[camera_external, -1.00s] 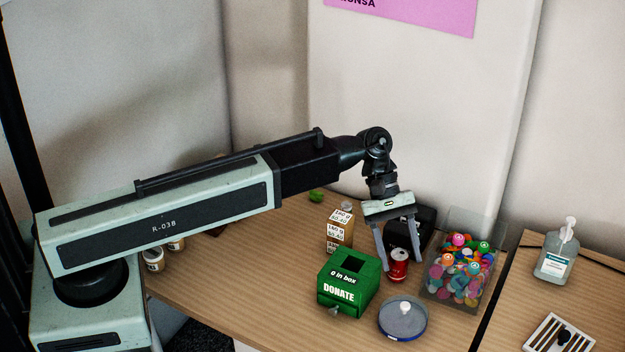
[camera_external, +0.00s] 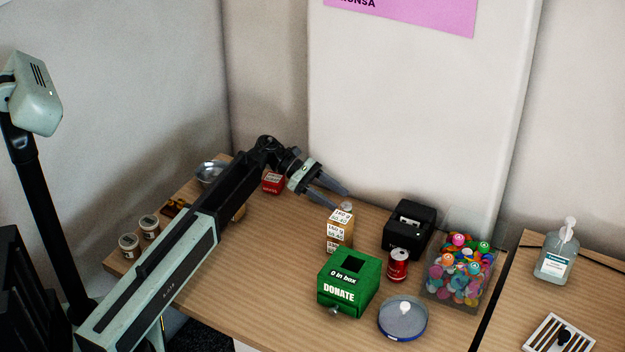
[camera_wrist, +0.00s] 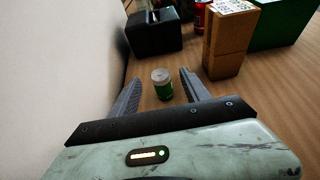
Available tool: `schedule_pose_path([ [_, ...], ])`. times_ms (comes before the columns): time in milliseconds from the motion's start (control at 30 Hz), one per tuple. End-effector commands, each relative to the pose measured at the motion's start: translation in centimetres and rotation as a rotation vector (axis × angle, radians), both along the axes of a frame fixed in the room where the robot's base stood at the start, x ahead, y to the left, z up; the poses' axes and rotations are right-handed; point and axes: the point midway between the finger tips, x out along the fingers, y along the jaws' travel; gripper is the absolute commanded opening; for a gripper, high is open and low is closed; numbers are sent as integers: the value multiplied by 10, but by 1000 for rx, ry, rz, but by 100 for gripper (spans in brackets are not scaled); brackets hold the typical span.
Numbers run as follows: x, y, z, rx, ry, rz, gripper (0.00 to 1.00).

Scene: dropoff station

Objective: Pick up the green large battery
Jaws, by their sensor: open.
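The green battery (camera_wrist: 163,90) is a short green cylinder with a pale grey top. It stands upright on the wooden table in the wrist view. It appears between the two fingers of my gripper (camera_wrist: 159,78), with a gap on each side. How far above or behind it the fingers are, I cannot tell. In the external view my gripper (camera_external: 343,199) is open and empty, tilted down to the right beside the carton; the battery is hidden there.
A tan carton (camera_external: 339,236) stands close to my gripper. A black box (camera_external: 392,236), red can (camera_external: 398,266), green donation box (camera_external: 339,292) and bin of colourful pieces (camera_external: 427,291) stand to the right. A red box (camera_external: 273,185) stands to the left. The wall is close behind.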

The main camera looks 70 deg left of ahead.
Motion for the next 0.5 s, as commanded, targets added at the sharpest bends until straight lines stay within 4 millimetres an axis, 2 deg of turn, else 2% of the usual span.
schedule_pose_path([
  [133, 13, -13, -10, 0, 0, -3, 55],
  [300, 17, -17, -12, 1, 1, -2, 55],
  [500, 37, -36, -30, 1, 0, -4, 55],
])
